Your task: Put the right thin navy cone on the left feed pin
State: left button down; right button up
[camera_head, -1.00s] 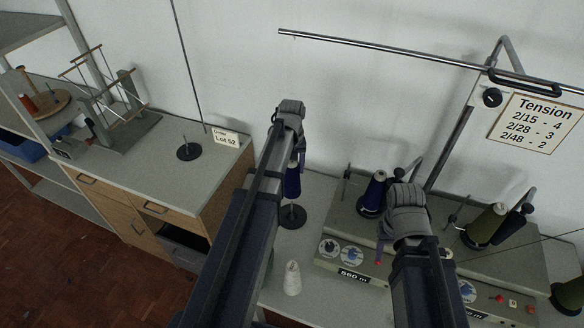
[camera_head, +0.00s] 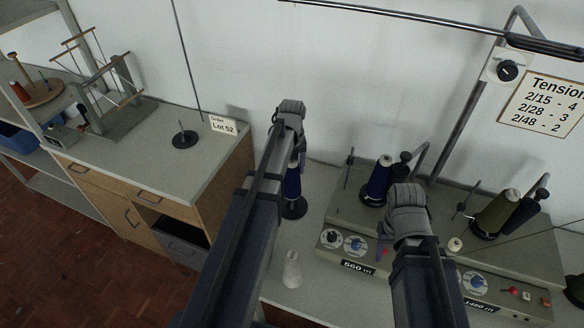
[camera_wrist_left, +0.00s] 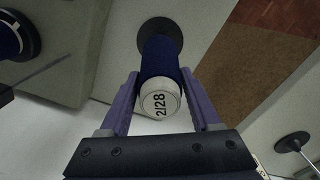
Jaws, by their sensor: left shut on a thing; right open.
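A thin navy cone (camera_head: 292,182) with a pale top marked 2/28 is upright in my left gripper (camera_head: 297,160). In the left wrist view the fingers (camera_wrist_left: 160,75) close on both sides of the navy cone (camera_wrist_left: 160,57). Its lower end is over a round black pin base (camera_head: 294,209); I cannot tell whether it touches, and any pin there is hidden. Another black base with a bare upright pin (camera_head: 184,138) stands on the cabinet at left, by the Lot 52 card. My right gripper (camera_head: 384,246) is open and empty in front of the machine.
A grey machine (camera_head: 345,215) with dials carries a navy cone (camera_head: 378,178) and an olive cone (camera_head: 497,212) at right. A white cone (camera_head: 292,269) stands on the bench in front. A wooden-armed winder (camera_head: 110,90) is at far left. The cabinet top is mostly clear.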

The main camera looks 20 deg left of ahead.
aim_at(292, 183)
pick_arm(q)
jog(key=shift+f+b, duration=2.95)
jog(key=shift+f, duration=0.3)
jog(key=shift+f+b, duration=0.5)
jog(key=shift+b, duration=0.05)
grip_release()
jog(key=shift+r, duration=0.1)
notch_tip(292, 183, up, 8)
jog(key=p, duration=0.8)
jog(key=shift+f, duration=0.2)
